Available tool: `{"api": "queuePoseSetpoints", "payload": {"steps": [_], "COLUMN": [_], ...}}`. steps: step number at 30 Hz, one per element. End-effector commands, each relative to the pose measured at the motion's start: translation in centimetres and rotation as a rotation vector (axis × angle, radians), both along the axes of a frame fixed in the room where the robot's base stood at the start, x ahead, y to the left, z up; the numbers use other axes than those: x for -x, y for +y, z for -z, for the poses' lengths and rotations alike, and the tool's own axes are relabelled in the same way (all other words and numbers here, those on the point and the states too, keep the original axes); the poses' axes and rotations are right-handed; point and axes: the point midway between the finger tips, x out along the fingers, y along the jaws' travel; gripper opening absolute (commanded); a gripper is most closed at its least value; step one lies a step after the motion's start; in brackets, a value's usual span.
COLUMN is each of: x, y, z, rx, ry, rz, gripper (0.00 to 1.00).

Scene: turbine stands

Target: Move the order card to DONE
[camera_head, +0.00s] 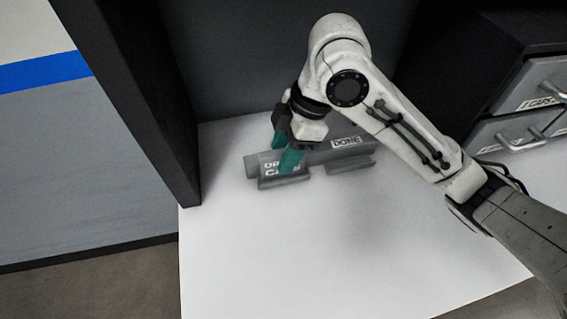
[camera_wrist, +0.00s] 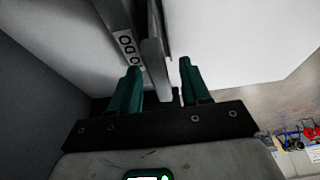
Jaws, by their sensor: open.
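A long grey holder (camera_head: 325,153) stands on the white tabletop, with a white DONE label (camera_head: 346,142) on its right part. At its left end is a grey piece with white letters, seemingly the order card (camera_head: 269,168); my teal finger covers part of the lettering. My gripper (camera_head: 285,152) is open over this left end, fingers pointing down. In the wrist view, my open gripper (camera_wrist: 159,72) has a thin grey upright plate (camera_wrist: 155,60) between its fingers, with a gap to the right finger. A labelled grey bar (camera_wrist: 127,43) runs beside the left finger.
A dark panel (camera_head: 135,90) rises at the left of the table, with a dark wall behind. A cabinet with grey drawers (camera_head: 520,125) and handles stands at the right. The front of the white tabletop (camera_head: 300,250) is clear.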

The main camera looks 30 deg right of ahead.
Motion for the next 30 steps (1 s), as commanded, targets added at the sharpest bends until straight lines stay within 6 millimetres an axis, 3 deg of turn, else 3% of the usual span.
{"api": "queuePoseSetpoints", "payload": {"steps": [21, 30], "x": [0.02, 0.02], "y": [-0.02, -0.02], "z": [-0.03, -0.04], "rx": [0.000, 0.000], "ry": [0.000, 0.000], "rz": [0.000, 0.000], "gripper": [0.47, 0.18]}}
